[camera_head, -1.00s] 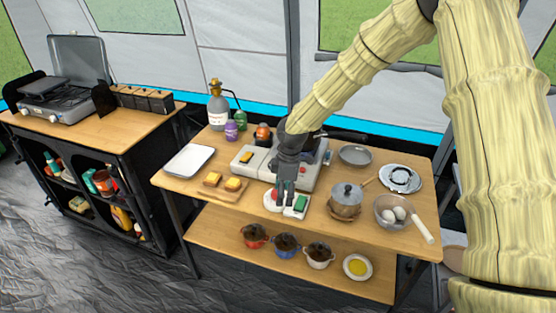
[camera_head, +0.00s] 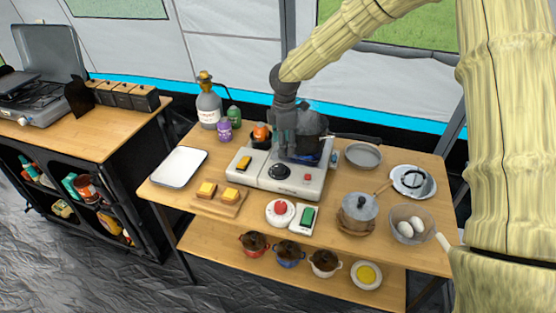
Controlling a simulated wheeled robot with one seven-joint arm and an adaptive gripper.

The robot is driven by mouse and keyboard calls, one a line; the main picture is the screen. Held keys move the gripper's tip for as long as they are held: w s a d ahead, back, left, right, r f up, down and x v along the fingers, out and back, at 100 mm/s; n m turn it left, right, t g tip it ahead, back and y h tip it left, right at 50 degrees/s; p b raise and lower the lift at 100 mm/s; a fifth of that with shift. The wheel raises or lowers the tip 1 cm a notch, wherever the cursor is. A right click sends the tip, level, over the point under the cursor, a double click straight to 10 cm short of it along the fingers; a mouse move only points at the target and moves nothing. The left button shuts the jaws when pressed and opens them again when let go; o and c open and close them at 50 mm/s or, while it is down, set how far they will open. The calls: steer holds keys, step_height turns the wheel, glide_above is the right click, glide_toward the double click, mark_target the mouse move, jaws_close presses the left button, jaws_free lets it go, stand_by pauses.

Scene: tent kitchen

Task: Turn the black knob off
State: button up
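The black knob (camera_head: 280,172) is on the front face of the white portable stove (camera_head: 265,182), in the middle of the table. My gripper (camera_head: 288,150) hangs from the bamboo-textured arm, pointing down over the stove, just behind and above the knob. A gap seems to show between gripper and knob. The fingers are small and dark against the stove's dark burner area, so their opening cannot be made out. Nothing is clearly seen between them. A dark pan (camera_head: 313,125) at the burner is partly hidden by my gripper.
In front of the stove are a round white item with a red top (camera_head: 281,207) and a white-and-green box (camera_head: 304,218). A lidded pot (camera_head: 358,206) and an egg bowl (camera_head: 404,228) stand right. A bread board (camera_head: 221,204) and white tray (camera_head: 179,167) lie left.

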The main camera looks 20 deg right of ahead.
mark_target(281, 166)
steer(key=shift+s+f, duration=0.15)
steer(key=shift+f, duration=0.2)
steer(key=f, duration=0.2)
steer(key=f+p, duration=0.1)
steer(key=f, duration=0.2)
steer(key=shift+w+a+f+p, duration=0.25)
steer(key=shift+a+f+p, duration=0.1)
steer(key=shift+a+f, duration=0.05)
steer(key=shift+f+p, duration=0.35)
steer(key=shift+f, duration=1.2)
steer(key=c, duration=1)
